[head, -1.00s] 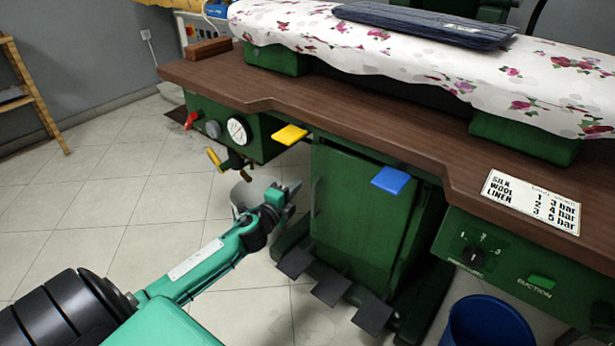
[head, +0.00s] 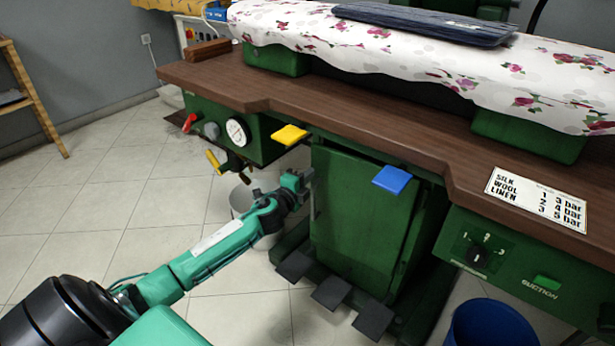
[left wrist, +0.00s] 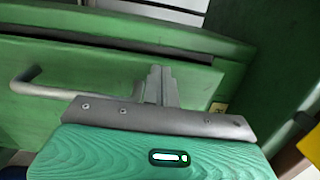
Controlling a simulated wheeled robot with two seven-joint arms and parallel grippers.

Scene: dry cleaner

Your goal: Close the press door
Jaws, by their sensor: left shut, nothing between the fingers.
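The press door (head: 362,212) is a green panel under the brown worktop, with a thin handle near its left edge in the head view. Its green face and grey bar handle (left wrist: 35,85) fill much of the left wrist view. My left gripper (head: 300,180) is shut and empty at the door's left edge, near the handle. In the left wrist view the closed fingers (left wrist: 157,80) point at the door's face, right of the handle; contact is unclear. My right gripper is out of view.
The worktop (head: 330,110) overhangs the door, with a yellow tab (head: 290,135) and a blue tab (head: 392,179) under its edge. Several dark pedals (head: 332,292) stick out below. A bucket (head: 243,203) stands behind my left arm, and a blue bin (head: 490,325) stands at lower right.

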